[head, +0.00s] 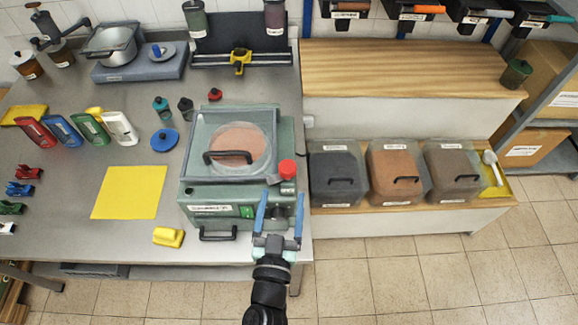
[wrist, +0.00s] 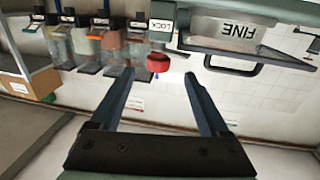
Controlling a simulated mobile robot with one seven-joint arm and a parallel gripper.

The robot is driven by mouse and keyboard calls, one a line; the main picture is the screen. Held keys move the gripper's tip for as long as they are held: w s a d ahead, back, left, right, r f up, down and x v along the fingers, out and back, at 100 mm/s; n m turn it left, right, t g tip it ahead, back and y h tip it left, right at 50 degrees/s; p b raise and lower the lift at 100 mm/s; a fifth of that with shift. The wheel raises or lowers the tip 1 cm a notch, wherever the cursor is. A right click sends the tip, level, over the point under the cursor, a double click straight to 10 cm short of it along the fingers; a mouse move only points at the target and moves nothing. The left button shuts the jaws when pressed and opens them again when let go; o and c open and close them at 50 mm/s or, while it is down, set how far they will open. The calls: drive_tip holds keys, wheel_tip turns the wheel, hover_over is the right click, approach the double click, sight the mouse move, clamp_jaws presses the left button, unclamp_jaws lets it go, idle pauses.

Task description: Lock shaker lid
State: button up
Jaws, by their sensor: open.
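The shaker (head: 188,190) is a green box on the front right of the steel bench. Its clear lid (head: 203,125) looks lowered over a round brown sieve, with a dark handle (head: 228,157) across it. A red knob (head: 287,168) sits at the lid's front right corner. In the wrist view the red knob (wrist: 158,62) is beside a LOCK label (wrist: 161,25). My gripper (head: 281,203) is open and empty at the shaker's front right, its blue fingers short of the knob. In the wrist view the knob shows between and beyond the fingertips (wrist: 160,76).
A drawer handle (head: 218,234) sticks out of the shaker's front; a FINE label (wrist: 236,30) is near it in the wrist view. A yellow block (head: 168,237) and yellow mat (head: 129,192) lie left. Lidded bins (head: 338,172) stand on a shelf at right.

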sight(287, 178)
drive_tip(key=w, duration=0.2)
drive_tip(key=w+d, duration=0.1)
drive_tip(key=w, duration=0.2)
drive_tip(key=w+b, duration=0.1)
drive_tip(key=w, duration=0.2)
drive_tip(key=shift+w+d, duration=0.2)
drive_tip(key=shift+c, duration=0.2)
clamp_jaws()
drive_tip(key=shift+r, duration=0.1)
